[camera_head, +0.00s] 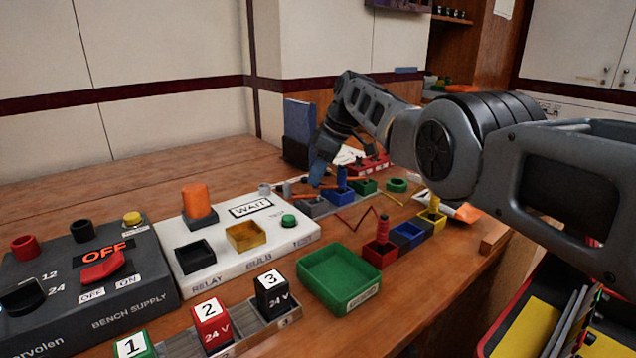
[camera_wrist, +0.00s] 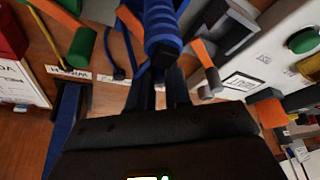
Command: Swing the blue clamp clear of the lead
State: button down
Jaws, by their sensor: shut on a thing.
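My gripper (camera_wrist: 160,85) is shut on the blue clamp (camera_wrist: 160,22), a ribbed blue piece with a dark end between the fingers in the wrist view. In the head view my gripper (camera_head: 318,182) reaches down at the terminal row in the middle of the bench, and its tips are partly hidden. A blue upright post (camera_head: 342,178) stands just right of it. Thin leads run near this row; a blue lead (camera_wrist: 118,72) shows left of the fingers in the wrist view. I cannot tell whether the clamp still lies over a lead.
Orange levers (camera_wrist: 205,54) stand close beside the clamp. A white WAIT panel (camera_head: 225,262), a green tray (camera_head: 340,275) and a grey bench supply (camera_head: 90,270) stand in front and left. A red terminal block (camera_head: 383,250) and loose wires lie near the arm. The back left bench is clear.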

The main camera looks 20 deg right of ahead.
jog(key=shift+s+f+n+b, duration=0.1)
jog(key=shift+s+n+b, duration=0.15)
jog(key=shift+n+b, duration=0.9)
jog(key=c, duration=1.1)
grip_release()
jog(key=shift+m+b, duration=0.45)
jog(key=shift+o, duration=0.2)
jog(key=shift+r, duration=0.2)
jog(key=p+v, duration=0.3)
jog(key=p, duration=0.3)
jog(key=shift+w+r, duration=0.1)
jog(key=p+v, duration=0.4)
jog(key=p, duration=0.7)
jog(key=shift+d+r, duration=0.15)
jog(key=shift+d, duration=0.05)
